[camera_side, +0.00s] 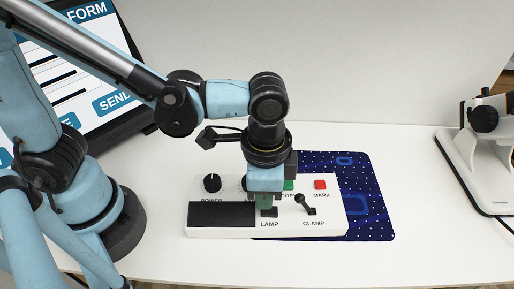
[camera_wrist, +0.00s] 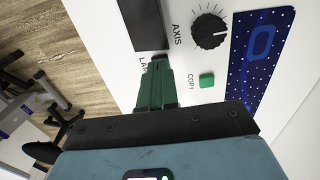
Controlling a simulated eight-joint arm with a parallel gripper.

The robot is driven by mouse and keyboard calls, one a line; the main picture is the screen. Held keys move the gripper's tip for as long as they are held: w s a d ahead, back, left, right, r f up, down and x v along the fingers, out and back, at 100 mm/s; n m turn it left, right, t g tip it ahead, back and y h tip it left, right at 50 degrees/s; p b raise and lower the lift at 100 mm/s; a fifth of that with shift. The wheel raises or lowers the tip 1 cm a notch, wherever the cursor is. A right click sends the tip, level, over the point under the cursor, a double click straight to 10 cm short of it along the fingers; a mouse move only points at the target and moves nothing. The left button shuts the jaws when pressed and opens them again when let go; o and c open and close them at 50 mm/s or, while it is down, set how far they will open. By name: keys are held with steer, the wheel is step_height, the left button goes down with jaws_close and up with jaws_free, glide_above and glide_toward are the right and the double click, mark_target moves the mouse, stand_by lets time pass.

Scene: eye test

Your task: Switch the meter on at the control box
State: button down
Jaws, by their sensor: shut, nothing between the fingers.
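The white control box (camera_side: 327,226) lies on the table below my gripper (camera_side: 264,207). Its readable labels are POWER, COPY, MARK, LAMP and CLAMP, and AXIS in the wrist view; I see no label reading METER. A small dark switch (camera_side: 270,212) sits above the LAMP label, right by my fingertips. My gripper's green fingers (camera_wrist: 157,64) are shut and empty, pointing down at the LAMP label, which they partly cover in the wrist view. I cannot tell whether they touch the switch or its position. A black panel (camera_side: 221,215) covers the box's front left.
The box also has a POWER knob (camera_side: 212,183), an AXIS knob (camera_wrist: 209,31), a green COPY button (camera_wrist: 207,80), a red MARK button (camera_side: 320,184) and a CLAMP lever (camera_side: 305,204). A blue patterned mat (camera_side: 373,215) lies under it. A tablet screen (camera_side: 75,65) stands at the left.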

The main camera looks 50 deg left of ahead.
steer(key=shift+f, duration=0.95)
stand_by(0.8)
steer(key=shift+r, duration=3.55)
steer(key=w+a+r+n+t, duration=0.1)
steer(key=w+a+n+t, duration=0.1)
steer(key=a, duration=0.8)
steer(key=w+a+r+n+t, duration=0.1)
steer(key=w+a+n+t, duration=0.2)
steer(key=a, duration=0.7)
steer(key=n+t, duration=0.2)
steer(key=n, duration=0.2)
steer(key=shift+d, duration=0.15)
